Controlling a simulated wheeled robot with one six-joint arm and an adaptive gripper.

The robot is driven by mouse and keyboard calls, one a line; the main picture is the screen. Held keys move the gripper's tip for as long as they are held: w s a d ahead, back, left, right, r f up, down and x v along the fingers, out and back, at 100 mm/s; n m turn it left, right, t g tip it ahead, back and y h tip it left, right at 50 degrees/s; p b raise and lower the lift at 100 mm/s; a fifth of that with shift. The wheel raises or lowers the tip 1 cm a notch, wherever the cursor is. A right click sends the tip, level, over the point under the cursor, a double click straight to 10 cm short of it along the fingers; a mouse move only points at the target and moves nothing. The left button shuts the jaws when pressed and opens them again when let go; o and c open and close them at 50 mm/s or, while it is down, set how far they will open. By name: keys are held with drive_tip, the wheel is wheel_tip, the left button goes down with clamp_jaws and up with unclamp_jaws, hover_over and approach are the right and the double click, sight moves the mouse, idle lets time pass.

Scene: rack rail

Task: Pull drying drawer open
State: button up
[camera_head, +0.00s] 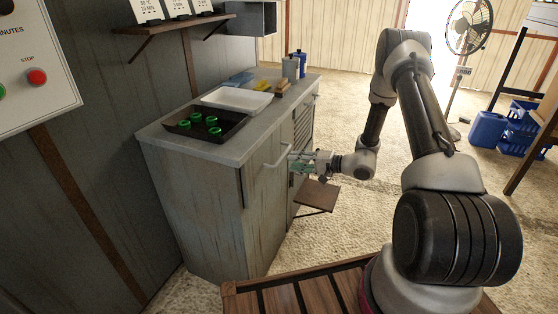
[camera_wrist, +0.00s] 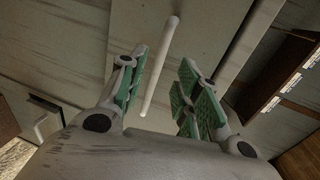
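The grey cabinet (camera_head: 200,200) stands at the left wall. A pale bar handle (camera_head: 274,160) sticks out from its front near the top; I take this front as the drying drawer, which looks closed. My gripper (camera_head: 294,162) is at the handle's right end in the head view. In the wrist view its two green-padded fingers (camera_wrist: 158,92) are spread apart. The handle (camera_wrist: 161,65) shows there as a white rod in the gap, nearer the left finger. I cannot tell whether either finger touches it. The drawer's inside is hidden.
A black tray (camera_head: 207,124) with several green rings and a white tray (camera_head: 237,99) lie on the cabinet top. A small brown shelf (camera_head: 316,195) juts out below my gripper. A fan (camera_head: 468,25) and blue jugs (camera_head: 487,130) stand at the back right. The pale floor between is clear.

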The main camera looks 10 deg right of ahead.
sight(279, 159)
drive_tip(key=x, duration=0.7)
drive_tip(key=shift+a, duration=0.1)
clamp_jaws()
